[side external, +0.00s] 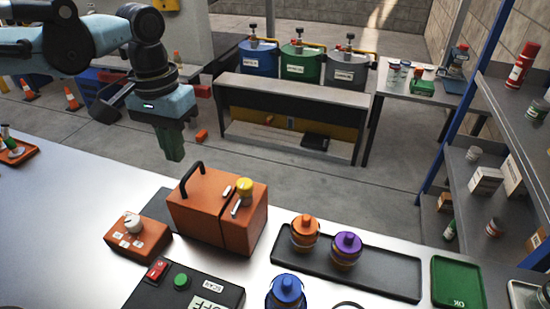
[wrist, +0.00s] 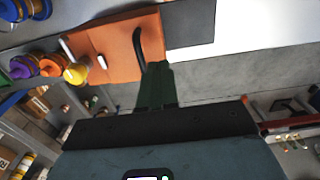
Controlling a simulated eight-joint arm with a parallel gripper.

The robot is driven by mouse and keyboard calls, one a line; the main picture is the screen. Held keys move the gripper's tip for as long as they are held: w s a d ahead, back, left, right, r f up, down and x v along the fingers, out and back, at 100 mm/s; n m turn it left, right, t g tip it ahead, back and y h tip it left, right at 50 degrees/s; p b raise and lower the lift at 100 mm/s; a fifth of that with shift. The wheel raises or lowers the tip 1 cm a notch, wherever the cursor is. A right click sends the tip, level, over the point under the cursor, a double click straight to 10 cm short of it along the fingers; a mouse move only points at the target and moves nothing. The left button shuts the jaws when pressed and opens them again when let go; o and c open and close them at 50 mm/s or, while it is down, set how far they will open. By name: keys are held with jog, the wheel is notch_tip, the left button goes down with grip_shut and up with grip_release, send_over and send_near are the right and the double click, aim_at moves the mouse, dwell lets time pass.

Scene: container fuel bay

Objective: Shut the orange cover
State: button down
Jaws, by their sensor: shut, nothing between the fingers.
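The orange box (side external: 215,215) with the orange cover stands on the bench in the side view. It has a black handle (side external: 190,178) and a yellow knob (side external: 244,188) on top. In the wrist view its orange face (wrist: 105,45) shows with the handle (wrist: 139,48) and the yellow knob (wrist: 75,74). I cannot tell how far the cover is open. My gripper (side external: 174,155) is shut and empty, hanging above and behind the box's left end in the side view. In the wrist view its green fingers (wrist: 157,70) appear close to the handle; the gap is unclear.
An orange dial box (side external: 140,238) sits left of the cover box. A black control panel (side external: 185,292) lies in front. To the right, a dark tray (side external: 385,275) holds orange-topped and purple-topped jars. A blue-topped jar (side external: 287,292) stands nearer.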

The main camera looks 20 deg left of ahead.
jog(key=shift+r, duration=1.7)
jog(key=s+a+f+t, duration=0.2)
jog(key=s+a+t, duration=0.1)
jog(key=a, duration=0.3)
jog(key=s+a+f+t, duration=0.3)
jog(key=s+a+t, duration=0.1)
jog(key=a, duration=0.3)
jog(key=shift+s+a+f, duration=0.2)
jog(key=shift+s+f, duration=0.1)
